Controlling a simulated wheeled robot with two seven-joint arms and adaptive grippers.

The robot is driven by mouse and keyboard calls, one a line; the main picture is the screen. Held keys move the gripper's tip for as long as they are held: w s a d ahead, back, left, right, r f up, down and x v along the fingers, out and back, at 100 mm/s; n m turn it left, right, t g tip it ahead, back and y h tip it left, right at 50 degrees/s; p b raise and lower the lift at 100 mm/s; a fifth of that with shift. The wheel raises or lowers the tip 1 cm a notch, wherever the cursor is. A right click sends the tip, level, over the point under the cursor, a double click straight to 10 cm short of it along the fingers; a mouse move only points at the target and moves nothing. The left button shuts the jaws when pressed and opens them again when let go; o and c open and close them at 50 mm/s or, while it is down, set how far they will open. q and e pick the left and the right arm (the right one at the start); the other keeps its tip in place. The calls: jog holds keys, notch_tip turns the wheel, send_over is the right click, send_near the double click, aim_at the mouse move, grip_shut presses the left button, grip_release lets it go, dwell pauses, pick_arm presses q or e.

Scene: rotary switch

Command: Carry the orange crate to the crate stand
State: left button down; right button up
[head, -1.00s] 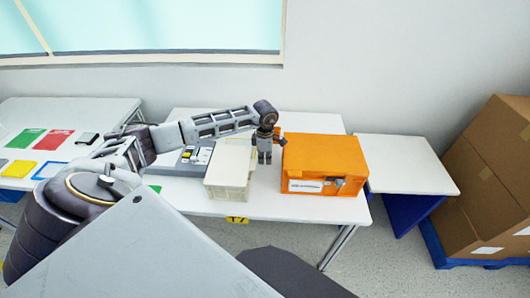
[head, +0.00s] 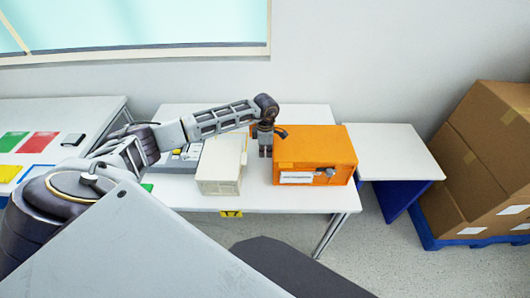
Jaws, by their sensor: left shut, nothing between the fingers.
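The orange crate (head: 316,150) stands closed-looking on the white table, with a white label and a small grey fitting on its front. My left gripper (head: 265,154) points down beside the crate's left side, in the narrow space between it and a cream bin. Its fingers are together with nothing between them. I cannot tell whether it touches the crate. A lower white-topped stand with blue sides (head: 402,160), seemingly the crate stand, is right of the table; its top is bare. My right gripper is not in view.
The cream bin (head: 218,170) stands close left of my left gripper. A grey device (head: 180,160) is behind my left arm. The white table (head: 290,200) has a clear front strip. Large cardboard boxes (head: 480,160) on a blue pallet stand at the right.

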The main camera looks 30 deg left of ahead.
pick_arm(q)
jog(key=shift+d, duration=0.1)
